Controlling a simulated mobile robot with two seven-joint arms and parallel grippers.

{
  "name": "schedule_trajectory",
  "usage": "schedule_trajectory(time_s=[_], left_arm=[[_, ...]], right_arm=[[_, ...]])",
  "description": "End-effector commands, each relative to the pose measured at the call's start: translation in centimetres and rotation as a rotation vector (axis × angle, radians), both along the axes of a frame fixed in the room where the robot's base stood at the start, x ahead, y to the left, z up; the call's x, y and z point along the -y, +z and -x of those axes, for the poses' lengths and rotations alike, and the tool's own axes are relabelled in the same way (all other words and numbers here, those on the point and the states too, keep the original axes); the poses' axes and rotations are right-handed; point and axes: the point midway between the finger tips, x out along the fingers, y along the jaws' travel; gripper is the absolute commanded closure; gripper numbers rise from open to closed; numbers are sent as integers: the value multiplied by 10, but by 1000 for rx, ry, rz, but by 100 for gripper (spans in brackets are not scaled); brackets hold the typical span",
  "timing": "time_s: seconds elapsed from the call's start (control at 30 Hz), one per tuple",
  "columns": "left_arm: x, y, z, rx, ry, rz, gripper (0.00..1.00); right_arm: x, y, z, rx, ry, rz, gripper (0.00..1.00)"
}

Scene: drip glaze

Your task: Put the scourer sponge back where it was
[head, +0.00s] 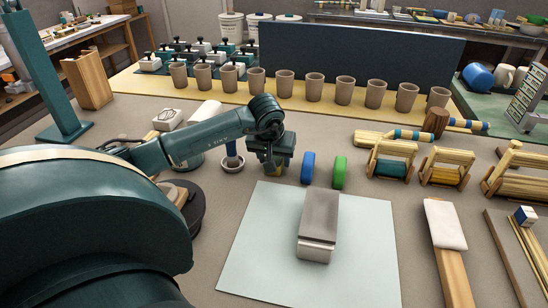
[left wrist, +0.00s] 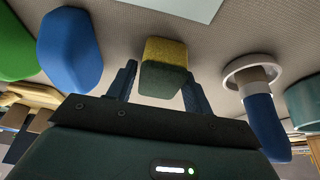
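The scourer sponge (left wrist: 163,68) is a small block, yellow on one part and dark green on the other. In the left wrist view it sits between the two fingers of my left gripper (left wrist: 160,80), which appear to touch its sides. In the head view only a little yellow of the sponge (head: 277,171) shows under my left gripper (head: 276,164), beyond the pale sheet's back edge. I cannot tell whether the sponge touches the table. My right gripper is in neither view.
Blue (head: 308,167) and green (head: 339,172) rounded pieces stand just right of the gripper. A grey block (head: 318,225) lies on the pale sheet (head: 262,245). Several clay cups (head: 314,87) line the back.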

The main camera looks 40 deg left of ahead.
Motion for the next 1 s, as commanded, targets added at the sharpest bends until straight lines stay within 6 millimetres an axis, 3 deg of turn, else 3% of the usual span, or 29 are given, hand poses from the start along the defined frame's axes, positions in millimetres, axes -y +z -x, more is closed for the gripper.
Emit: schedule_trajectory(time_s=[0.13,0.47,1.0], left_arm=[[0,0,0,-1,0,0,39],[1,7,1,0,0,0,39],[19,101,35,2,1,-1,39]], right_arm=[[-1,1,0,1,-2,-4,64],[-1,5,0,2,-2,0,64],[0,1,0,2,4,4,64]])
